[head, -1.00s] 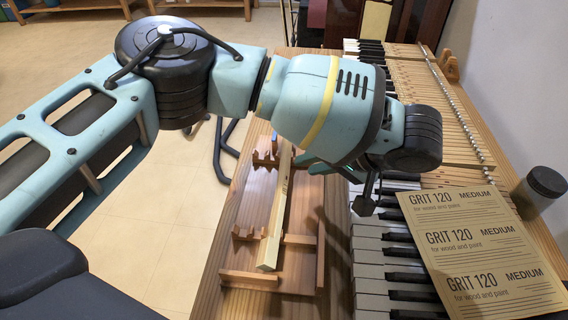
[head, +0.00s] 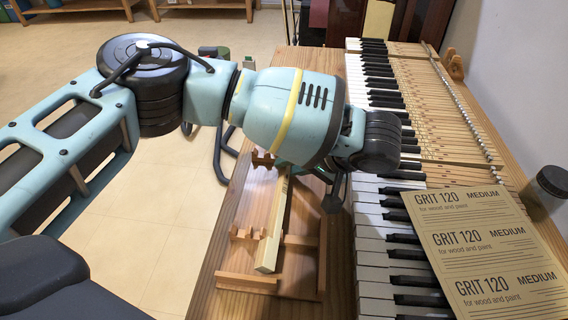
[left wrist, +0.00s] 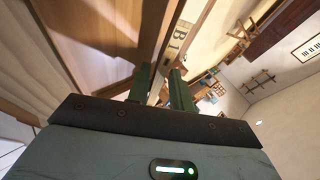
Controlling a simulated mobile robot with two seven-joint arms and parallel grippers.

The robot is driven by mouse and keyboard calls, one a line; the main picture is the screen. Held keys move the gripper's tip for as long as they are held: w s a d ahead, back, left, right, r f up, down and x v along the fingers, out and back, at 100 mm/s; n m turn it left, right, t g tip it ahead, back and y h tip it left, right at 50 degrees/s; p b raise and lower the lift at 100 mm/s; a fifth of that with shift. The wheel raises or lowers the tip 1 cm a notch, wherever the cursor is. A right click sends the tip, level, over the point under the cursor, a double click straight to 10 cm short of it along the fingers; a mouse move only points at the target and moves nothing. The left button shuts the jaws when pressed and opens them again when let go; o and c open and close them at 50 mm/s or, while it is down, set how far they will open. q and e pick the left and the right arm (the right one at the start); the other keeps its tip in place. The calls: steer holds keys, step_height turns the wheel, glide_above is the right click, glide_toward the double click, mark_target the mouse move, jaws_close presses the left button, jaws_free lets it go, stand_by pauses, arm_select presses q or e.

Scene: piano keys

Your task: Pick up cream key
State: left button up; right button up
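The cream key (head: 274,228) is a long pale bar lying lengthwise on a low wooden rack (head: 248,282) on the bench, left of the keyboard. Its far end is hidden behind my left arm. In the left wrist view a pale strip marked "B 1" (left wrist: 180,38), apparently the key, runs down toward the gap between my fingers. My left gripper (left wrist: 162,78) has its two dark green fingers apart, close to that strip; I cannot tell whether they touch it. In the head view its fingers are mostly hidden behind the wrist. My right gripper is not in view.
The keyboard (head: 385,235) with black and white keys stands right of the rack. A tan sandpaper sheet (head: 490,250) lies over it. A dark jar (head: 546,190) stands at the right edge. Bare bench wood (head: 218,240) shows left of the rack.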

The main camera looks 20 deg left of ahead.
arm_select(q)
jaws_close()
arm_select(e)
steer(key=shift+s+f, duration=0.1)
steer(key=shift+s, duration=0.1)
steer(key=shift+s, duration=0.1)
arm_select(q)
steer(key=shift+r, duration=0.1)
